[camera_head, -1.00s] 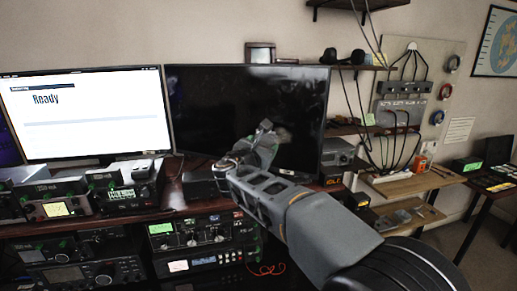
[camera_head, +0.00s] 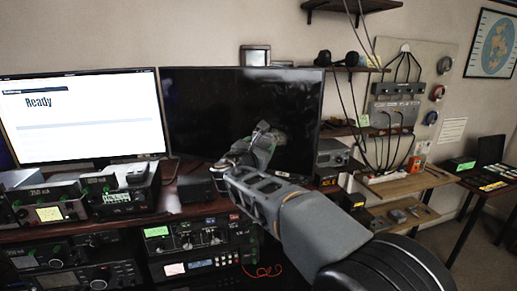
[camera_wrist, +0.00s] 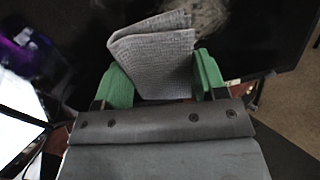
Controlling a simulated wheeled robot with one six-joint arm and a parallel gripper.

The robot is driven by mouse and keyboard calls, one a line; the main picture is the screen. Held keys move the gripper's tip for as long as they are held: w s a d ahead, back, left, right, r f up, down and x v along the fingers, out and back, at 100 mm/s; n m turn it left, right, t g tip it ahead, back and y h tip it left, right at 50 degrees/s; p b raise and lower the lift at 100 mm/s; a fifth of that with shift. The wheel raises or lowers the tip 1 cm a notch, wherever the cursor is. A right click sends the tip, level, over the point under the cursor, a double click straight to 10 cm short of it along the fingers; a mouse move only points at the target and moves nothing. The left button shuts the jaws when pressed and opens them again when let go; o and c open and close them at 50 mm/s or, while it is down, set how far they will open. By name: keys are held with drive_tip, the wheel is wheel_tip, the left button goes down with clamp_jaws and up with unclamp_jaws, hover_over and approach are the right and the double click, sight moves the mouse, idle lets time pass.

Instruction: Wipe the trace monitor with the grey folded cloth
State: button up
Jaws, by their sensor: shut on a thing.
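The dark trace monitor (camera_head: 215,115) stands in the middle of the head view. A dull grey smudge shows on its screen beside my gripper; the wrist view also shows pale streaks on the dark screen (camera_wrist: 245,40). My gripper (camera_head: 262,140) is in front of the screen's lower right part. In the wrist view, its green fingers (camera_wrist: 163,78) are shut on the grey folded cloth (camera_wrist: 150,50), which sticks out beyond the fingertips. The cloth is close to the screen; I cannot tell whether it touches. My gripper hides part of the lower screen.
A lit monitor reading "Ready" (camera_head: 85,118) stands to the left. Several radio units (camera_head: 190,235) fill the desk and rack below. Shelves with cables and boxes (camera_head: 395,185) are on the right. A small dark box (camera_head: 196,187) sits below the trace monitor.

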sight(288, 145)
drive_tip(key=shift+x, duration=1)
drive_tip(key=shift+d, duration=0.1)
drive_tip(key=shift+s+d+f+b, duration=0.1)
drive_tip(key=shift+s+d+b, duration=0.4)
drive_tip(key=shift+d, duration=0.4)
drive_tip(key=shift+s+d+b, duration=0.3)
drive_tip(key=shift+s+d, duration=0.1)
drive_tip(key=shift+d, duration=0.4)
drive_tip(key=shift+d, duration=0.1)
drive_tip(key=shift+s+d+b, duration=0.3)
drive_tip(key=shift+d+b, duration=0.15)
drive_tip(key=shift+d, duration=0.35)
drive_tip(key=shift+s+d+b, duration=0.3)
drive_tip(key=shift+d+b, duration=0.15)
drive_tip(key=shift+d, duration=0.4)
drive_tip(key=shift+w+a+p, duration=0.45)
drive_tip(key=shift+w+a, duration=0.05)
drive_tip(key=shift+a, duration=0.65)
drive_tip(key=shift+w+a+p, duration=0.4)
drive_tip(key=shift+w+a, duration=0.15)
drive_tip(key=shift+a, duration=0.65)
drive_tip(key=shift+w+a+p, duration=0.45)
drive_tip(key=shift+w+a, duration=0.05)
drive_tip(key=shift+a, duration=0.65)
drive_tip(key=shift+r, duration=0.25)
